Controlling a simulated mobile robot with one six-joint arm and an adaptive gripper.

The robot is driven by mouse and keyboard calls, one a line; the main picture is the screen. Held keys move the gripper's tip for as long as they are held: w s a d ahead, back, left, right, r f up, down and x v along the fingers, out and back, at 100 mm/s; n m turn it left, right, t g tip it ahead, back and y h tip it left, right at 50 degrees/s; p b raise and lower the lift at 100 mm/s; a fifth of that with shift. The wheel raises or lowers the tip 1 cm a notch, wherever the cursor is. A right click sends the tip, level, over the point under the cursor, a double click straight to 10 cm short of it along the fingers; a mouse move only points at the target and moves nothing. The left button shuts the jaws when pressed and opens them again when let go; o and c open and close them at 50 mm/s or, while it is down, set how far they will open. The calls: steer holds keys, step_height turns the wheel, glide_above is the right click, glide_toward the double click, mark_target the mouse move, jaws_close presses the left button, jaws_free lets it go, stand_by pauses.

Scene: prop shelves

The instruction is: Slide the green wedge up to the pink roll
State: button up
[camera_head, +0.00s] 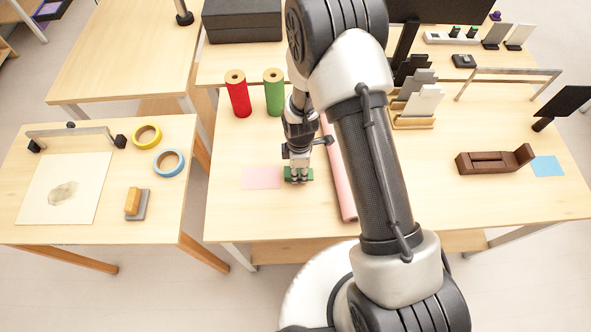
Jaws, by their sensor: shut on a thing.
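The green wedge (304,175) is a small block low on the middle table, just right of a flat pink sheet. My gripper (297,176) points down from above and is shut on the wedge, covering part of it. The pink roll (342,190) is a long thin roll lying lengthwise on the table to the right of the wedge. A gap of bare table shows between the wedge and the roll. My arm hides part of the roll's right side and its far end.
The pink sheet (261,178) lies left of the wedge. A red roll (238,95) and a green roll (274,94) stand upright behind it. A brown wooden holder (494,160) and a blue sheet (548,166) lie far right. The table's front edge is close.

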mark_target(317, 169)
steer(key=shift+w+d, duration=0.15)
steer(key=shift+d, duration=0.85)
steer(key=shift+w+d, duration=0.2)
steer(key=shift+d, duration=0.8)
steer(key=shift+w+d, duration=0.15)
steer(key=shift+d, duration=0.85)
steer(key=shift+w+b, duration=0.35)
steer(key=shift+b, duration=0.05)
steer(key=o, duration=1)
step_height(317, 169, up, 12)
